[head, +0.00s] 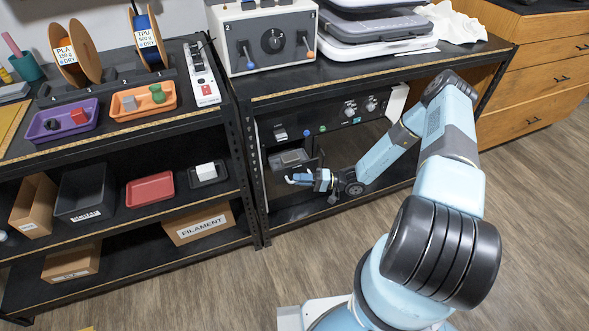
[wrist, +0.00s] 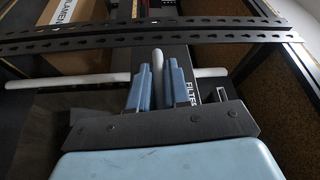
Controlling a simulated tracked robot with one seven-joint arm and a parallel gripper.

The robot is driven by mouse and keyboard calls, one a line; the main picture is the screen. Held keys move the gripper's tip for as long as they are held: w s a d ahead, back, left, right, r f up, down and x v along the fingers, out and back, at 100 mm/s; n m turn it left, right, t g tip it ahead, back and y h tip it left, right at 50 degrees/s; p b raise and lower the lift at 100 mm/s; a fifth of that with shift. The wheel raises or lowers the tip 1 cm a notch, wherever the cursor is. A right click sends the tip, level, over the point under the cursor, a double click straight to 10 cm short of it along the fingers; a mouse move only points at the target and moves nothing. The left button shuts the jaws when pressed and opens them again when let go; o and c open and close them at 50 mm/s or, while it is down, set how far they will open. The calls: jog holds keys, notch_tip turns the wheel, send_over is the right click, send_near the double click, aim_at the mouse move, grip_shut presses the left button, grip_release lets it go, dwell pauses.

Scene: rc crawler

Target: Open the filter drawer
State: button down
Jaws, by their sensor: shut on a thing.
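The filter drawer (head: 291,158) is low at the left of the black machine on the right-hand shelf unit. A grey tray-like shape shows at its top, and it seems to stand out from the front, though how far I cannot tell. In the wrist view its dark front carries a label starting "FILTE" (wrist: 191,92). My gripper (head: 306,179) is at the drawer front. In the wrist view its blue fingers (wrist: 158,72) are shut on a white rounded part of the handle.
The machine's panel (head: 350,112) with knobs is above right of the drawer. A black perforated shelf post (head: 251,160) stands close to the left. A box marked "FILAMENT" (head: 198,222) is on the lower left shelf. The floor in front is clear.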

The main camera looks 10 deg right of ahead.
jog(key=s+d, duration=0.1)
jog(key=s, duration=0.5)
jog(key=shift+d+f, duration=0.2)
jog(key=shift+d, duration=0.15)
jog(key=c, duration=1.2)
grip_release()
jog(key=shift+w, duration=0.1)
jog(key=shift+o, duration=0.2)
jog(key=shift+r, duration=0.1)
jog(key=s+d+f, duration=0.1)
jog(key=d, duration=1.2)
jog(key=shift+s+d, duration=0.3)
jog(key=shift+d, duration=0.05)
